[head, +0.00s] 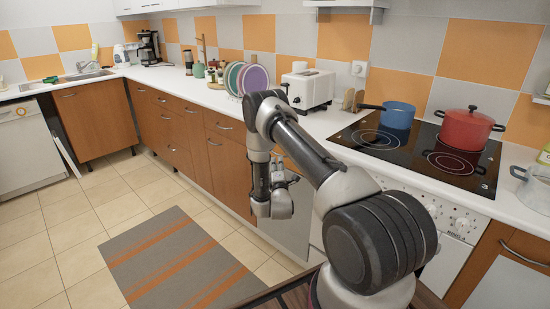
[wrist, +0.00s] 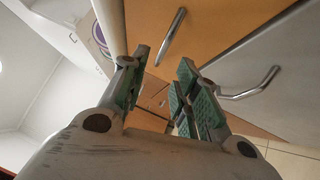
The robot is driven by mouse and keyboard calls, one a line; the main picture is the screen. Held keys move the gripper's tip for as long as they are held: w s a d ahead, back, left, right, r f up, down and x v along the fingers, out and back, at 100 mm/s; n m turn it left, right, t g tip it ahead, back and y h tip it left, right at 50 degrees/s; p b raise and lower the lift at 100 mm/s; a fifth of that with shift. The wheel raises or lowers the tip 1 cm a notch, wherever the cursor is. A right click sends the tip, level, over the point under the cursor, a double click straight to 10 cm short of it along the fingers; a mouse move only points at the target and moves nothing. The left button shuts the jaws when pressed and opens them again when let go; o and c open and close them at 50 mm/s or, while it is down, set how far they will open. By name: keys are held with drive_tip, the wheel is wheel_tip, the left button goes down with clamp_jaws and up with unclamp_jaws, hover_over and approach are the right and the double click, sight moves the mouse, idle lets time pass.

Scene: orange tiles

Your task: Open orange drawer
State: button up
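The orange-brown drawer front (wrist: 215,25) fills the upper middle of the wrist view, with a metal bar handle (wrist: 172,36) on it. My gripper (wrist: 162,72) is open and empty. Its green-padded fingers point toward the drawer front, and the handle shows beyond the gap between the fingertips, apart from them. In the head view, orange-brown drawers (head: 224,124) run under the counter and look shut.
A second bar handle (wrist: 252,86) is on a grey panel beside the drawer, close to the right finger. The white counter (head: 205,95) carries a toaster (head: 308,88) and plates. A blue pot (head: 398,115) and red pot (head: 466,129) stand on the stove. A striped rug (head: 170,262) lies on the floor.

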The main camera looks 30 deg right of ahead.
drive_tip(key=x, duration=0.6)
drive_tip(key=shift+w+d, duration=0.2)
drive_tip(key=shift+w, duration=0.05)
drive_tip(key=shift+r, duration=0.1)
drive_tip(key=shift+c, duration=0.5)
clamp_jaws()
